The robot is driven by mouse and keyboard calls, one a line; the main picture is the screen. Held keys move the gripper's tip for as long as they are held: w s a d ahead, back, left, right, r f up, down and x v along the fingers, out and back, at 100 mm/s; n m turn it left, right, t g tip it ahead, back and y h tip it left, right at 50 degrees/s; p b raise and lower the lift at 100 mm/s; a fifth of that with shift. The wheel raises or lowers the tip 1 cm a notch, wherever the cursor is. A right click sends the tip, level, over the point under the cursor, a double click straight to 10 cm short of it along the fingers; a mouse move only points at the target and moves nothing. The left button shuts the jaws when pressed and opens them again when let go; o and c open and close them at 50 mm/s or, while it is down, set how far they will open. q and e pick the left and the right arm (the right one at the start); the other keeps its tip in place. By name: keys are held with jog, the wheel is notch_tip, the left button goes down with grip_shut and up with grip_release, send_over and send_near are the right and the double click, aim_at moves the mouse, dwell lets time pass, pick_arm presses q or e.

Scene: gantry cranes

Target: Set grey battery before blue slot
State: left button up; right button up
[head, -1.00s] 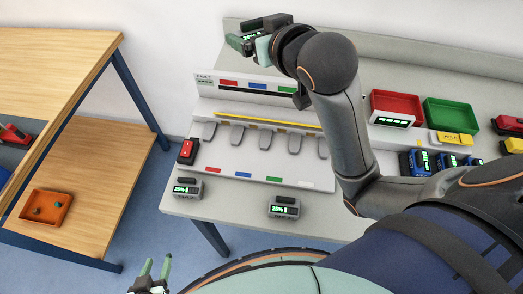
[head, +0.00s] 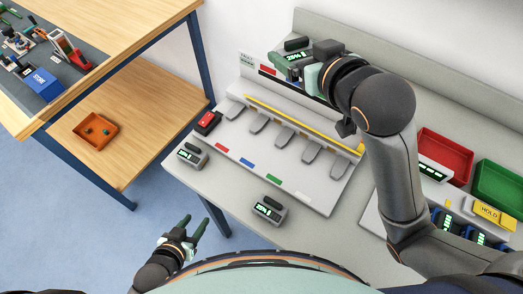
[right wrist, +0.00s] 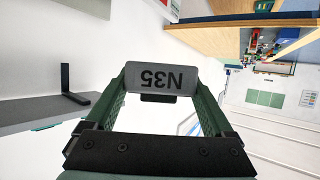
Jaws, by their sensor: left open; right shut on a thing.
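My right gripper (head: 297,62) is shut on a grey battery (head: 293,56) with a green-lit display, held above the back of the white rack (head: 318,190). The rack's front edge carries red, blue, green and white marks; the blue mark (head: 247,162) is second from the left. Two more grey batteries stand on the table, one by the rack's left corner (head: 192,155), one in front of it (head: 269,209). My left gripper (head: 197,221) is open and empty, off the table's front.
A red battery (head: 208,122) sits at the rack's left end. A yellow strip (head: 300,122) runs along the rack behind the grey tongues. Red (head: 446,150) and green (head: 499,186) trays stand right. A wooden bench (head: 120,60) with an orange tray (head: 96,130) is left.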

jog(key=s+a+f+n+g+y+b, duration=0.1)
jog(key=s+a+f+n+g+y, duration=0.25)
jog(key=a, duration=0.65)
jog(key=s+a+f+n+g+y+b, duration=0.1)
jog(key=s+a+f+n+y+b, duration=0.15)
jog(key=s+a+f, duration=0.55)
jog(key=shift+n+g, duration=0.25)
jog(key=shift+n, duration=0.05)
jog(key=w+d+f, duration=0.1)
jog(key=w+d, duration=0.1)
jog(key=d, duration=0.1)
jog(key=w+d+f, duration=0.2)
jog(key=w+d, duration=0.1)
jog(key=w+d+f, duration=0.2)
jog(key=d, duration=0.1)
jog(key=shift+w+f, duration=0.2)
jog(key=shift+w, duration=0.2)
jog(key=shift+w+d+f+y+b, duration=0.2)
jog(key=shift+d+f+y+b, duration=0.1)
jog(key=shift+f, duration=0.15)
jog(key=f, duration=0.3)
jog(key=shift+w+d+f, duration=0.1)
jog(key=shift+w+d, duration=0.05)
jog(key=shift+d, duration=0.25)
jog(key=shift+f, duration=0.35)
pick_arm(q)
notch_tip(320, 180, down, 5)
jog(key=shift+d+f, duration=0.1)
jog(key=shift+f, duration=0.05)
